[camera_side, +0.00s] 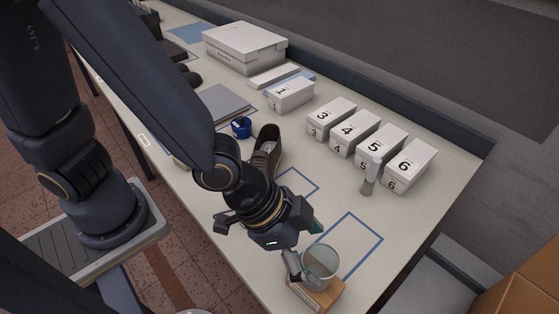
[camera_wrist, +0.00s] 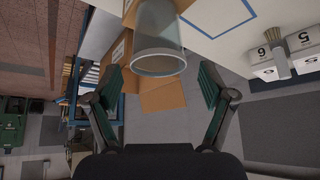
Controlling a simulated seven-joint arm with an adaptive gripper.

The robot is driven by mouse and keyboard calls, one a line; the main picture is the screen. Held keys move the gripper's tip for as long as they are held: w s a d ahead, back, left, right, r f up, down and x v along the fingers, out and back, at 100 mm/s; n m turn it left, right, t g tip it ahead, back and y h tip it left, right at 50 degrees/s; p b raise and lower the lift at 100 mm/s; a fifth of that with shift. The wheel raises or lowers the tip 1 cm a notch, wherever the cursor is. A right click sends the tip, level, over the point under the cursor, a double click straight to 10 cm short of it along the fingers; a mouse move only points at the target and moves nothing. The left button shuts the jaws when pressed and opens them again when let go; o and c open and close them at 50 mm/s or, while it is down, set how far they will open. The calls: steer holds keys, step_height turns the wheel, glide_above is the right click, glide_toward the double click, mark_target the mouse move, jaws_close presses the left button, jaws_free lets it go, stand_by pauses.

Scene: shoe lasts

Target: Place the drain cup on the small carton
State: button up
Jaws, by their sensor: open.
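The drain cup (camera_side: 321,264) is a clear, greyish cup with a round rim. It appears to stand on the small carton (camera_side: 325,296), a light brown box at the table's near corner. In the wrist view the cup (camera_wrist: 158,42) is at the top centre, its rim facing me, with part of the carton (camera_wrist: 130,14) showing behind it. My gripper (camera_side: 308,249) is open beside the cup. In the wrist view its two green-padded fingers (camera_wrist: 160,88) are spread wide, with nothing between the tips; the cup lies just beyond them.
White numbered boxes (camera_side: 372,138) stand in a row at the right, with a brush (camera_side: 371,178) against them. A brown shoe (camera_side: 267,150) and a blue pot (camera_side: 241,127) are behind my wrist. The blue-outlined rectangle (camera_side: 349,243) beside the cup is empty.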

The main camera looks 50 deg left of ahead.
steer(key=shift+s+a+r, duration=0.25)
steer(key=shift+r, duration=0.25)
steer(key=shift+w+a+r, duration=0.1)
steer(key=shift+a+r, duration=0.1)
steer(key=shift+r, duration=0.1)
steer(key=w+a+r+n, duration=0.2)
steer(key=a+r, duration=0.3)
steer(key=a, duration=0.2)
steer(key=w+a+r+n, duration=0.2)
steer(key=a+r+n, duration=0.1)
steer(key=a+r, duration=0.25)
steer(key=s+a+r+n+y, duration=0.1)
steer(key=s+a+n+y, duration=0.1)
steer(key=a, duration=0.5)
steer(key=s+a+r+n+t+y, duration=0.1)
steer(key=s+a+r+n+y, duration=0.1)
steer(key=a, duration=0.6)
steer(key=shift+s+r+n+y, duration=0.3)
steer(key=shift+s+n+y, duration=0.2)
steer(key=shift+s, duration=0.3)
